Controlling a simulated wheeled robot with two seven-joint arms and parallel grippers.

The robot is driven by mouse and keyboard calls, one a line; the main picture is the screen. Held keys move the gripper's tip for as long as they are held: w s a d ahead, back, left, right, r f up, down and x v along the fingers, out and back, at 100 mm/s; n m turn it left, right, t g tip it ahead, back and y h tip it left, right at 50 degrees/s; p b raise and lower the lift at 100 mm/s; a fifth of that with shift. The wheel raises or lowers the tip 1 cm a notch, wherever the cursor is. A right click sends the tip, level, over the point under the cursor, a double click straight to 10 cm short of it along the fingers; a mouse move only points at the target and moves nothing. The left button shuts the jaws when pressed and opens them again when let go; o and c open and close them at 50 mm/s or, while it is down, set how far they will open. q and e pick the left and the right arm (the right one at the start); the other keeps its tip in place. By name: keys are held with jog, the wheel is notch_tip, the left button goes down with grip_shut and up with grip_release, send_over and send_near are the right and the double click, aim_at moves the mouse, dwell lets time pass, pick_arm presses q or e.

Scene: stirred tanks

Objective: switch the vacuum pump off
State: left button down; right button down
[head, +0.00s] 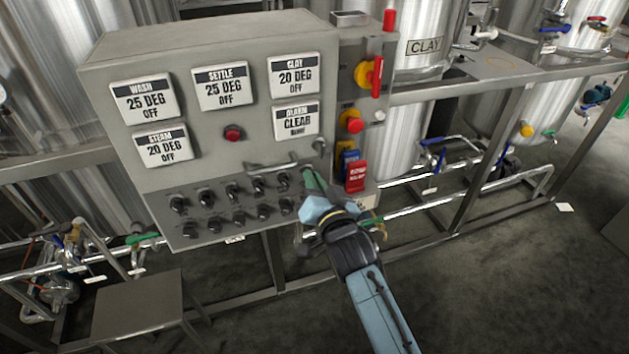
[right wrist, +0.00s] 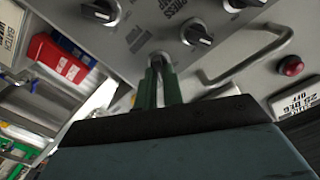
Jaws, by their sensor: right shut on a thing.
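The grey control panel (head: 215,130) carries two rows of black rotary knobs (head: 232,192) along its lower part. My right gripper (head: 312,182) is at the panel's lower right corner, at the right end of the knob rows. I cannot tell which control is marked for the vacuum pump. My left gripper is not in view.
A bent metal rail (head: 272,165) stands out above the knobs. A small table (head: 137,305) stands lower left. Floor at the lower right is clear.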

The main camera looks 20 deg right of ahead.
jog(key=shift+a+n+p, duration=0.15)
jog(key=shift+n+p, duration=1)
jog(key=shift+n, duration=1.8)
jog(key=shift+a+n+p, duration=0.1)
jog(key=shift+n+p, duration=1)
jog(key=shift+n, duration=1.85)
jog(key=c, duration=1.5)
grip_release()
